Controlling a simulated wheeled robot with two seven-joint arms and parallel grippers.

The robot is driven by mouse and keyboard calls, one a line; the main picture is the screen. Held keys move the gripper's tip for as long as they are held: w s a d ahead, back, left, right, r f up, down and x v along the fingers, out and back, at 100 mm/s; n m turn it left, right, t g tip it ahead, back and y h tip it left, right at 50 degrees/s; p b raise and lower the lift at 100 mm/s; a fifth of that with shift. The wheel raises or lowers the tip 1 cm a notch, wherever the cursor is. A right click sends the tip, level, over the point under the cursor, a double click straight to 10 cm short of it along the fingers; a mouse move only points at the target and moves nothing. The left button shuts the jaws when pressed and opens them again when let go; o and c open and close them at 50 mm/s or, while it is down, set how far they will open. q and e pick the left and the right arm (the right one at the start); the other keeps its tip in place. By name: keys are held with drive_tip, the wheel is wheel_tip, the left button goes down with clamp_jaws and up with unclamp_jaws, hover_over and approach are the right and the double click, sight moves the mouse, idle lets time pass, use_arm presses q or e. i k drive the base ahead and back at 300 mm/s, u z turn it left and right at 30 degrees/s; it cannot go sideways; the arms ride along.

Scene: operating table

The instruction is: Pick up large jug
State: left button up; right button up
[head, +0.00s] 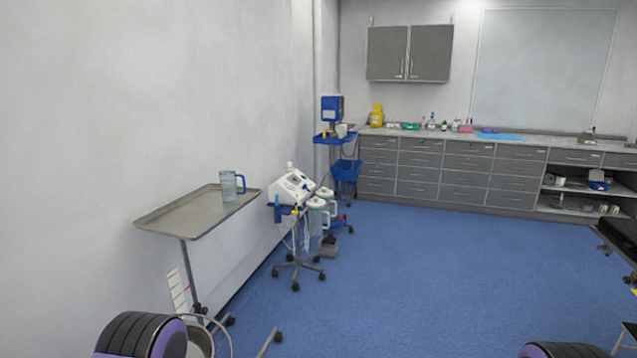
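A large clear jug (228,186) with a blue handle stands upright near the far right end of a metal tray table (180,214). The handle is on the jug's right side. The tray table stands against the left wall, ahead of me and to the left. Parts of my arms, black and purple, show at the bottom left and bottom right edges. Neither gripper is in view, and nothing touches the jug.
A wheeled stand with a white medical device (293,187) and canisters is just right of the tray table. A blue trolley (335,138) stands behind it. Grey drawer cabinets (441,170) line the back wall. A black table edge (620,236) is at right. Blue floor (430,270) in the middle is clear.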

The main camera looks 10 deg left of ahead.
sight(228, 178)
drive_tip(key=z, duration=0.3)
drive_tip(key=i, duration=3.4)
drive_tip(key=u, duration=3.2)
